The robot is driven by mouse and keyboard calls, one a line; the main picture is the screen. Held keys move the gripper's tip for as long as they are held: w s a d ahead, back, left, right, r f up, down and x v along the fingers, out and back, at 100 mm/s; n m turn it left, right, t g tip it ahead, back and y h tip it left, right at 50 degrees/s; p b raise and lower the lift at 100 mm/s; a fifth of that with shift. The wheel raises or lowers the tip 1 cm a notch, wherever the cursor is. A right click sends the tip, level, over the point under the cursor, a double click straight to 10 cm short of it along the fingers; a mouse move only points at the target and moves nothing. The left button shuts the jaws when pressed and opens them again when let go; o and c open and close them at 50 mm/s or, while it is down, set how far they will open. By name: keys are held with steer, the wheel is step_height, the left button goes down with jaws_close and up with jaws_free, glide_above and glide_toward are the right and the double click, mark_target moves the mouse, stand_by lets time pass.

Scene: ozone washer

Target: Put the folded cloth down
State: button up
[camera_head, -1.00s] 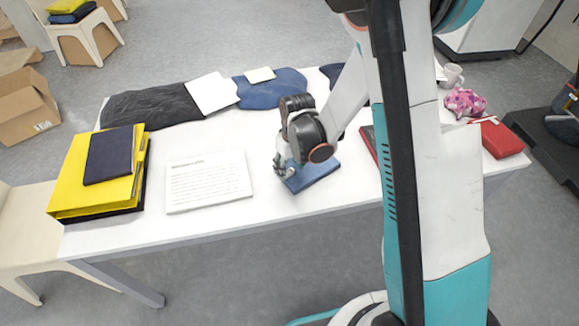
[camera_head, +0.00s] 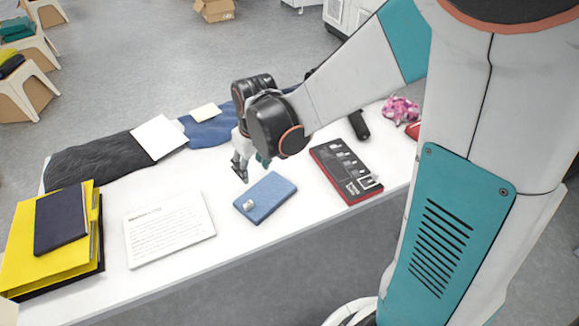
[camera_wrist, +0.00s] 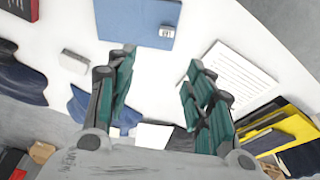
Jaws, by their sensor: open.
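The folded cloth (camera_head: 272,194) is a flat blue rectangle with a small pale tag at one corner. It lies on the white table between a printed sheet and a red-and-black case. It also shows at the top of the wrist view (camera_wrist: 137,20). My gripper (camera_head: 240,170) is open and empty just behind and to the left of the cloth, apart from it. In the wrist view its two green-padded fingers (camera_wrist: 158,64) stand wide apart with nothing between them.
The printed sheet (camera_head: 170,228) and yellow binders (camera_head: 45,262) with a dark book (camera_head: 62,218) are on the left. The red-and-black case (camera_head: 345,170) is right of the cloth. Dark garments (camera_head: 95,160) lie along the back. Bare table surrounds the cloth.

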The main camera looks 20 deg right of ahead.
steer(key=s+d+r+m+t, duration=0.1)
steer(key=s+d+r+t, duration=0.1)
steer(key=s+r, duration=0.4)
steer(key=s+d+r+m+t, duration=0.2)
steer(key=s+r, duration=0.5)
steer(key=s, duration=0.3)
steer(key=shift+d+m+t, duration=0.3)
steer(key=shift+d, duration=0.05)
steer(key=shift+s, duration=0.1)
steer(key=shift+f, duration=0.25)
